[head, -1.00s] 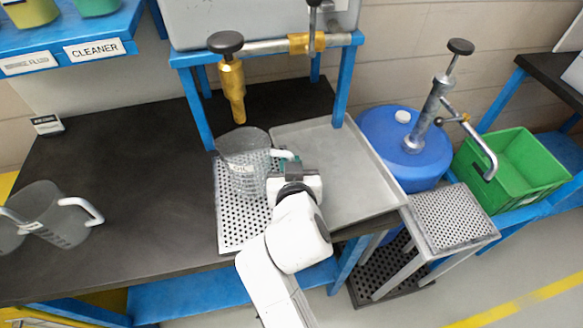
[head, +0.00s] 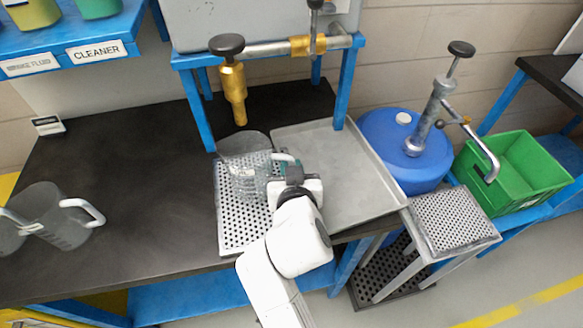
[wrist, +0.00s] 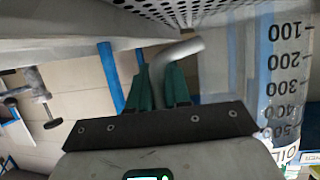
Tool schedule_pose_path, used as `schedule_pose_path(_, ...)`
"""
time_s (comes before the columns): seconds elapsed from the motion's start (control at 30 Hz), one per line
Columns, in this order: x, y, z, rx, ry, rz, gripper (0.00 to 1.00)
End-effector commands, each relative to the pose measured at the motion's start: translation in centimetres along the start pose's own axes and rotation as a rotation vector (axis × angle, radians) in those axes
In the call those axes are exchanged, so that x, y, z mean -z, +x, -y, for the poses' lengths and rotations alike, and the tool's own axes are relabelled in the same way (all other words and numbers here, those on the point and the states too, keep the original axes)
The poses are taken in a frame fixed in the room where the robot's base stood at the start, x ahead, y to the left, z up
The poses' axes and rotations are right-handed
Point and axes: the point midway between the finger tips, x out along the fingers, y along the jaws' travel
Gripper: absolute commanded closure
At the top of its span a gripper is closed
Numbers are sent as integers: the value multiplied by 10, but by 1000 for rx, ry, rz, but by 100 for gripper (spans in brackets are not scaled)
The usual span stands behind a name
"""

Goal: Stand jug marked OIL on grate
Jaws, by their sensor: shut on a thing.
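My gripper (head: 286,170) is shut on the white handle of the clear jug marked OIL (head: 248,182). In the wrist view the green fingers (wrist: 158,78) close around the handle, and the jug wall (wrist: 285,75) shows its scale and part of the OIL label. The jug is over the perforated grate (head: 238,232) on the dark bench, below the brass tap. The grate also shows along the top of the wrist view (wrist: 200,12). The jug's base is close to the grate; whether it touches is unclear.
The brass tap (head: 235,92) hangs just behind the jug. A grey tray (head: 350,190) lies to the right. Other clear jugs (head: 65,222) stand at the bench's left. A blue drum (head: 385,140), a second perforated stand (head: 452,215) and a green crate (head: 525,165) are further right.

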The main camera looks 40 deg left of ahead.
Motion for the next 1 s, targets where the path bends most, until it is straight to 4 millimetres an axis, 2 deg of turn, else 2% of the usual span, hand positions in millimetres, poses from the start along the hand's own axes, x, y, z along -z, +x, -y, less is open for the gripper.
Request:
schedule_pose_path(0.83,-6,3,0,0,0,0,100)
schedule_pose_path(0.87,-6,3,0,0,0,0,80)
schedule_pose_path(1.0,-6,3,0,0,0,0,66)
